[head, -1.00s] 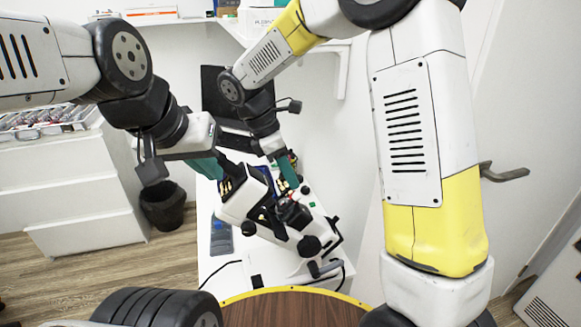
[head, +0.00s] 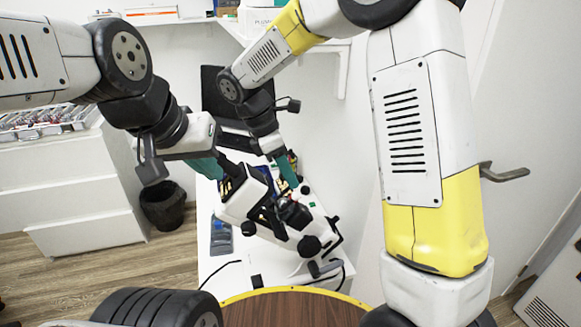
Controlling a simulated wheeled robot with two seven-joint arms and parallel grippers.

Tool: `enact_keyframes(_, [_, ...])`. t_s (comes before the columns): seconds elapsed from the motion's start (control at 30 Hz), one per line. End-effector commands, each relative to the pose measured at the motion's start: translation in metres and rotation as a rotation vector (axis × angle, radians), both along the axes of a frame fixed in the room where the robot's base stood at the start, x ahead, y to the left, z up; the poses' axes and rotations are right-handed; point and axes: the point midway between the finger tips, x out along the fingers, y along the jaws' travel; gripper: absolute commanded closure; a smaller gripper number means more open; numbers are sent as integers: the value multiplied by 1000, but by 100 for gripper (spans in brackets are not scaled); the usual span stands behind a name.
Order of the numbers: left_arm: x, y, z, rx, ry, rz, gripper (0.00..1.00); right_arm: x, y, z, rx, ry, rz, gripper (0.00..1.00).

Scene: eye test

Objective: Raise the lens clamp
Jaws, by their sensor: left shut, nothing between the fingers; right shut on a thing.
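A white and black eye-test instrument (head: 285,232) stands on the white table, its upper part leaning to the left. The lens clamp cannot be told apart from the dark parts on the instrument. My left gripper (head: 222,176) is at the upper left end of the instrument; its fingertips are partly hidden, and it is shut with nothing in it. My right gripper (head: 290,180) comes down from above onto the dark upper part of the instrument. It is shut on a small part there, which its fingers mostly hide.
The white table (head: 212,275) holds a grey handheld device (head: 221,238) left of the instrument and a dark cable in front. A dark monitor (head: 212,95) stands behind. A black bin (head: 165,207) and white drawers (head: 75,200) are at left. A round wooden stool-like top (head: 295,310) is nearest.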

Motion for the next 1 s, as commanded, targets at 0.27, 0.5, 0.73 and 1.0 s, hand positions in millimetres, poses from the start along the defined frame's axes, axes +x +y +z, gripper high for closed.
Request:
enact_keyframes(0.27, [0,0,0,0,0,0,100,-9,34,35,3,-5,3,100])
enact_keyframes(0.5, [0,0,0,0,0,0,100,-12,40,42,3,-4,2,100])
enact_keyframes(0.73, [0,0,0,0,0,0,100,-12,40,42,4,-4,3,66])
enact_keyframes(1.0, [0,0,0,0,0,0,100,-12,39,41,2,-2,2,62])
